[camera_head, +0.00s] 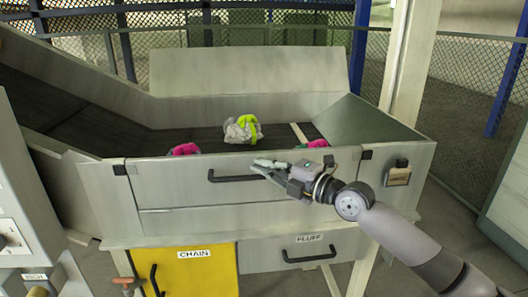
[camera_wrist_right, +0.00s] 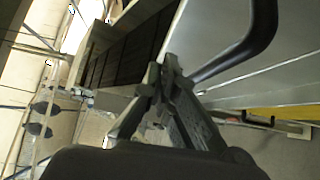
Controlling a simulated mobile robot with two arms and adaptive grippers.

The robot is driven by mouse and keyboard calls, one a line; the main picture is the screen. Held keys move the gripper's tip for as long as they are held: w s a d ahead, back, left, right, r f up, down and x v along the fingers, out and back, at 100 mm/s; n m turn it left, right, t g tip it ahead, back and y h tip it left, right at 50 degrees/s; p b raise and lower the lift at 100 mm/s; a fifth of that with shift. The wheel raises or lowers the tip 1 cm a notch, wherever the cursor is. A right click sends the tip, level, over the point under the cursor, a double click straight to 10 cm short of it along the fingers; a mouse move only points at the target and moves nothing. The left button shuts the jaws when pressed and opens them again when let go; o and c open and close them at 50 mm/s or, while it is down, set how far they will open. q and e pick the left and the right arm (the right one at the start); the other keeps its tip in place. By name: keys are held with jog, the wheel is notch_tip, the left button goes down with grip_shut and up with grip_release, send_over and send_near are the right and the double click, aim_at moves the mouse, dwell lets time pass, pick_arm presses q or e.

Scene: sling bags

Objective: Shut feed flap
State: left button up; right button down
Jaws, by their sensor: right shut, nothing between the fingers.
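The feed flap (camera_head: 170,192) is the long grey front panel of the hopper, with a black bar handle (camera_head: 225,178) at its middle. It stands upright in the front wall, between black fittings at both ends. My right gripper (camera_head: 258,166) is shut and empty at the flap's upper edge, by the right end of the handle. In the right wrist view the closed fingertips (camera_wrist_right: 165,65) are beside the black handle (camera_wrist_right: 250,50). I cannot tell whether they touch it. My left gripper is not in view.
A grey and yellow-green bundle (camera_head: 242,130) and pink pieces (camera_head: 185,149) lie on the dark belt (camera_head: 160,140) behind the flap. Below are a yellow CHAIN door (camera_head: 205,275) and a grey FLUFF drawer (camera_head: 270,256), both with black handles. A grey cabinet (camera_head: 15,190) stands at left.

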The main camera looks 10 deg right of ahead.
aim_at(265, 154)
jog(key=shift+w+d, duration=0.1)
jog(key=shift+w, duration=1.35)
jog(key=w+b, duration=0.1)
jog(key=b, duration=0.1)
jog(key=shift+w+f+b, duration=0.1)
jog(key=shift+f+b, duration=0.05)
jog(key=shift+b, duration=0.25)
jog(key=shift+d+r, duration=0.15)
jog(key=shift+r, duration=0.35)
